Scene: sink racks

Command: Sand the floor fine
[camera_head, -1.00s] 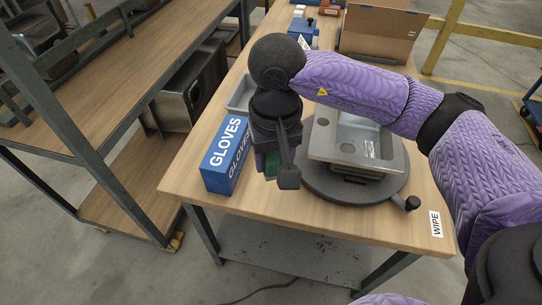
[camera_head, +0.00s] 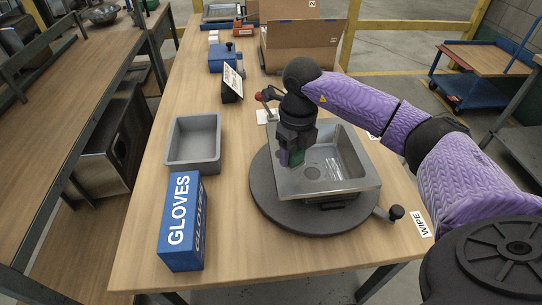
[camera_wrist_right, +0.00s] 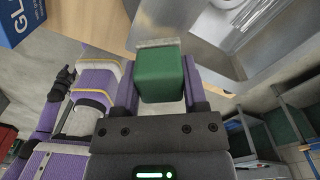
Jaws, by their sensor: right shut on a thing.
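A grey metal sink (camera_head: 368,172) sits on a round dark turntable (camera_head: 275,212) on the wooden bench. Its floor shows a round drain hole and a shiny patch of streaks. My right gripper (camera_head: 291,157) is over the left part of the sink, pointing down. It is shut on a green block (camera_wrist_right: 160,78) with a pale grey face at its far end. A bit of the green block shows in the head view (camera_head: 297,158). In the wrist view the sink (camera_wrist_right: 185,25) lies just beyond the block. Whether the block touches the sink, I cannot tell.
A blue gloves box (camera_head: 181,225) and an empty grey tray (camera_head: 194,141) stand left of the turntable. A small dark sign (camera_head: 232,84), a red-knobbed lever (camera_head: 266,105) and a cardboard box (camera_head: 300,45) stand behind. A turntable handle (camera_head: 394,213) sticks out front right.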

